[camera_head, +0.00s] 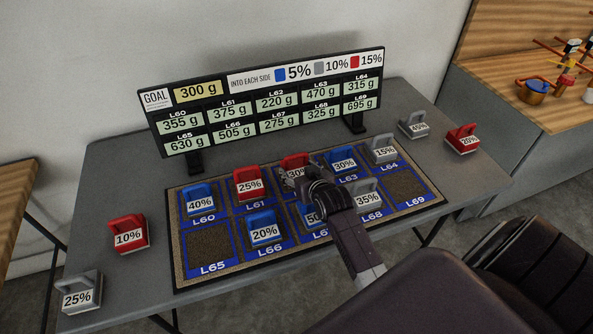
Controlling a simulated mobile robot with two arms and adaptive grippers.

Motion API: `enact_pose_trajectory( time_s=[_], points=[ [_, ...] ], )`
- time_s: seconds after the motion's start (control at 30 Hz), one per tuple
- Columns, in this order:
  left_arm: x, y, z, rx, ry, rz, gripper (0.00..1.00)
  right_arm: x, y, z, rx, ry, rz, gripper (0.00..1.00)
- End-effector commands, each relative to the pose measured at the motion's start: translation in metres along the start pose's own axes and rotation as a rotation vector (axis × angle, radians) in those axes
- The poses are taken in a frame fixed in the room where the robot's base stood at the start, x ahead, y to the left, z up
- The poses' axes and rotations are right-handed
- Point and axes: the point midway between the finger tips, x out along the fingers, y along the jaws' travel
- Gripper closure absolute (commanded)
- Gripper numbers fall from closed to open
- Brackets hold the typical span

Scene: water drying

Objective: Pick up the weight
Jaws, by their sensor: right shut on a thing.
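Handled weights with percent labels stand on a grid mat (180,270). My right gripper (297,178) is over the top middle of the mat, at the red 30% weight (293,161). It appears shut on this weight, though its fingers and wrist hide part of the label and the exact contact. The blue 50% weight (309,217) is just below, partly hidden by my wrist. The blue 40% (197,193), red 25% (247,176), blue 30% (342,155) and blue 20% (262,221) weights sit in nearby cells. My left gripper is not in view.
A goal board (270,100) reading 300 g stands behind the mat. Cells L65 (208,245) and L69 (404,186) are empty. Loose weights, including a red 10% (128,234) and red 20% (462,138), stand on the grey table (130,170) beside the mat.

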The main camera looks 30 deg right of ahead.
Motion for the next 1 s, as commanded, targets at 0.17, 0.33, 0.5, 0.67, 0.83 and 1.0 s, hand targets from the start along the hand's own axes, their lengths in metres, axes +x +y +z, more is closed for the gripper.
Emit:
enact_pose_trajectory(
  time_s=[0.17,0.33,0.5,0.67,0.83,1.0],
  points=[
    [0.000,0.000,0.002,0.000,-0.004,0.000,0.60,0.000,0.000,0.000,0.000,0.000,0.000,0.78],
    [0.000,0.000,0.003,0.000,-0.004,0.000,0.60,0.000,0.000,-0.003,0.000,0.007,0.000,0.86],
    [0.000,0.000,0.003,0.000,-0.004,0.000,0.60,-0.001,0.000,-0.004,0.000,0.007,0.000,0.86],
    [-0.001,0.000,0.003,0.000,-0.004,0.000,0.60,-0.005,0.000,-0.013,0.000,0.010,0.000,0.86],
    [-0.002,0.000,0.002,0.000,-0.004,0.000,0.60,-0.018,0.000,-0.036,0.000,0.012,0.000,0.86],
    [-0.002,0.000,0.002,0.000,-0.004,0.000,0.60,-0.039,0.000,-0.076,-0.001,0.015,0.000,0.86]
  ],
)
